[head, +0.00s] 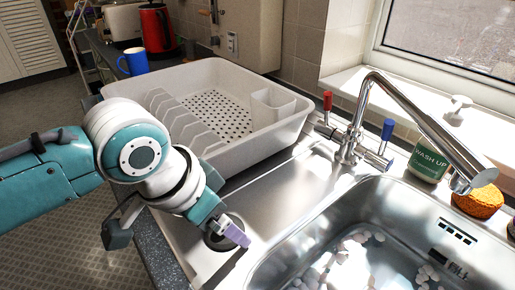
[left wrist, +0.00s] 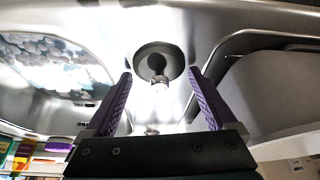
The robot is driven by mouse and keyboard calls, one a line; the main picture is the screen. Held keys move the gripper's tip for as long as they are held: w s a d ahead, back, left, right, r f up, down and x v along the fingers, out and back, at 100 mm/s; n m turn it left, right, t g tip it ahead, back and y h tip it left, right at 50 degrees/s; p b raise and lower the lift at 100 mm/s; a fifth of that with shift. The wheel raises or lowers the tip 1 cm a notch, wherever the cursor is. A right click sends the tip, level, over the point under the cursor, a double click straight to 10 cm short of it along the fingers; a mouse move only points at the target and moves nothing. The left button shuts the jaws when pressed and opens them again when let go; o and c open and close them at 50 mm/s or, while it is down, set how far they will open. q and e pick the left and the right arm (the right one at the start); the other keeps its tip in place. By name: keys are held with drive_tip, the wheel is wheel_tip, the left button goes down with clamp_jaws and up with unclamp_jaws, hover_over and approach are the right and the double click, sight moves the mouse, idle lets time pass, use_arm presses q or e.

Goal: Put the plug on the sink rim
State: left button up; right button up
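The dark round plug (head: 214,241) sits on the steel between the basin and the dish rack, partly hidden by my left gripper (head: 233,232) in the head view. In the left wrist view the plug (left wrist: 147,52) shows as a dark disc with a knob in its middle. The two purple fingers of my left gripper (left wrist: 160,82) are apart, one on each side below the plug, with nothing between them. Whether they touch it I cannot tell. The steel sink rim (head: 272,240) runs beside the basin. My right gripper is in neither view.
The sink basin (head: 400,255), with several pale round pieces in it, lies at the right. A white dish rack (head: 255,147) stands behind my left gripper. The tap (head: 352,135), a wash-up pot (head: 428,160) and an orange sponge (head: 480,202) line the back. Bare steel surrounds the plug.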

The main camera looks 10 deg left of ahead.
use_arm(q)
drive_tip(key=shift+o, duration=0.5)
drive_tip(key=shift+r, duration=0.45)
drive_tip(key=p+v, duration=0.3)
drive_tip(key=v, duration=0.8)
drive_tip(key=s+a+n+y, duration=0.1)
drive_tip(key=s+a+n, duration=0.1)
drive_tip(key=s, duration=0.6)
drive_tip(key=s+a+f+n+y, duration=0.1)
drive_tip(key=s+a+n, duration=0.1)
drive_tip(key=s, duration=0.5)
drive_tip(key=shift+s+f, duration=0.15)
drive_tip(key=shift+s, duration=0.2)
drive_tip(key=shift+d, duration=0.1)
